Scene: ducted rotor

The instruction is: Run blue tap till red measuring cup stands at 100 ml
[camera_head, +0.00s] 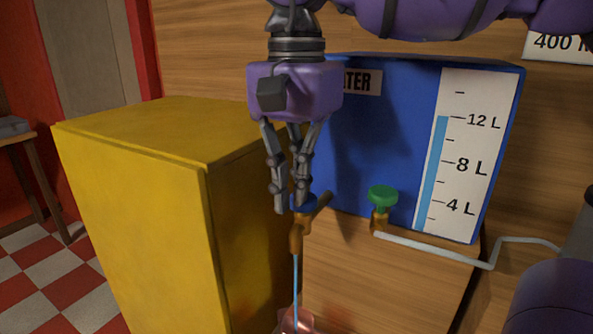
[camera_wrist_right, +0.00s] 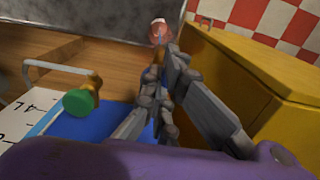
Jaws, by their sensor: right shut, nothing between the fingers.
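The blue tap (camera_head: 298,239) has a brass body, and its blue handle is partly hidden behind my fingers. A thin blue stream of water (camera_head: 296,285) runs straight down from it. The red measuring cup (camera_head: 296,322) is translucent and stands below the stream, cut off by the bottom edge; its level cannot be read. The cup also shows in the right wrist view (camera_wrist_right: 158,32), beyond the fingertips. My right gripper (camera_head: 288,207) points down at the tap handle, shut with nothing held; whether it touches the handle is unclear. My left gripper is not in view.
A blue water tank (camera_head: 390,130) has a level scale reading about 12 L. A green tap (camera_head: 382,198) with a grey pipe sits right of the blue tap. A yellow cabinet (camera_head: 130,200) stands close on the left. A sign (camera_head: 562,45) reads 400 m, cut off.

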